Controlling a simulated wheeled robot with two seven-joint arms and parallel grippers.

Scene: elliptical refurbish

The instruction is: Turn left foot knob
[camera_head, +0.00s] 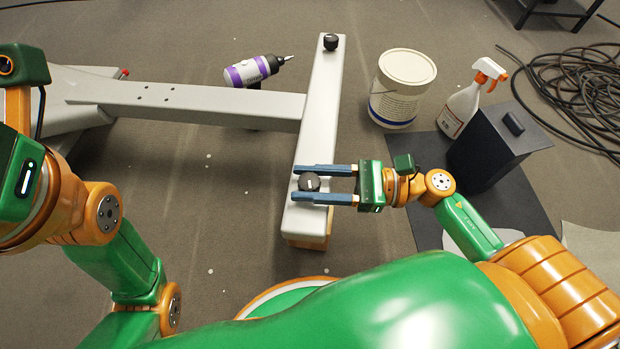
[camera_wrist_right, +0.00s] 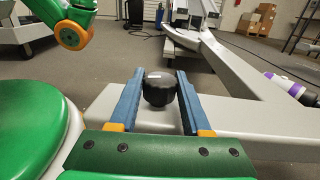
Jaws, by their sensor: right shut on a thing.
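A grey crossbar (camera_head: 321,105) lies on the floor with a black round knob near each end. The near black knob (camera_head: 309,182) sits on top of the crossbar, close to its front end. My right gripper (camera_head: 322,183) reaches in from the right and is shut on this near knob, one blue finger on each side. The right wrist view shows the knob (camera_wrist_right: 159,88) between the two fingers. The far black knob (camera_head: 330,42) stands at the other end. My left arm is at the left edge; its gripper fingers do not show.
A grey beam (camera_head: 200,98) joins the crossbar from the left. A purple-white drill (camera_head: 252,70) lies behind it. A white bucket (camera_head: 402,88), a spray bottle (camera_head: 468,100) and a dark box (camera_head: 496,147) stand right. Coiled black cable (camera_head: 570,90) lies far right.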

